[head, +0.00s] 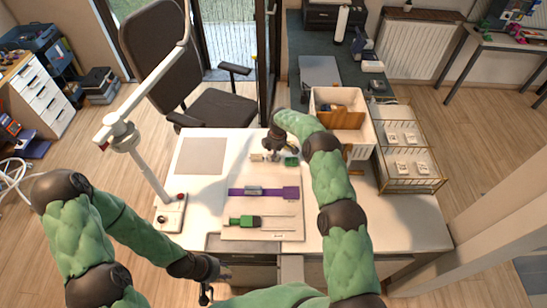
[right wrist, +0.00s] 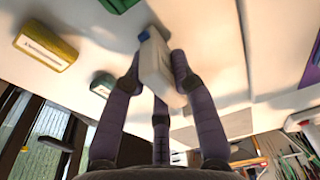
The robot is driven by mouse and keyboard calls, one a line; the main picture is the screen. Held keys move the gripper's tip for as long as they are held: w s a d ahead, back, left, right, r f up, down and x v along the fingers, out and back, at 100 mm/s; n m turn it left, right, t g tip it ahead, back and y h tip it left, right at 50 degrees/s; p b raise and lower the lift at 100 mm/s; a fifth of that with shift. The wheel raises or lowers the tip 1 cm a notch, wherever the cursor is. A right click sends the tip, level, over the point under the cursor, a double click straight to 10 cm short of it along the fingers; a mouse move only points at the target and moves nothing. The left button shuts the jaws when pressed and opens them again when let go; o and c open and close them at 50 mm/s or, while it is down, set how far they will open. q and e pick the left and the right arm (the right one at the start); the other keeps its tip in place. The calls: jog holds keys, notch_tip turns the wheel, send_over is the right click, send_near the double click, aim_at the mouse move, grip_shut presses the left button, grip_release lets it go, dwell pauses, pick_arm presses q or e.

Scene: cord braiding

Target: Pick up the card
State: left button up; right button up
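My right gripper (head: 274,150) points down at the back of the white table, among small coloured pieces. In the right wrist view its fingers (right wrist: 158,62) close around a pale block-like piece (right wrist: 155,70) with a blue end, likely the card; contact shows on both sides.
A pale board (head: 262,211) bears a purple strap (head: 280,192) and a green-handled tool (head: 244,221). A grey mat (head: 203,156) lies left. A lamp base (head: 170,213) stands at the left edge. A bin (head: 342,116) and a wire rack (head: 407,160) stand at right.

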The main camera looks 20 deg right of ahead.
jog(key=shift+r, duration=0.15)
jog(key=shift+c, duration=0.4)
jog(key=shift+r, duration=0.55)
jog(key=s+a+r+p, duration=0.1)
jog(key=s+a+r, duration=0.4)
jog(key=s+r, duration=0.6)
jog(key=shift+s+r, duration=0.3)
jog(key=shift+s, duration=0.75)
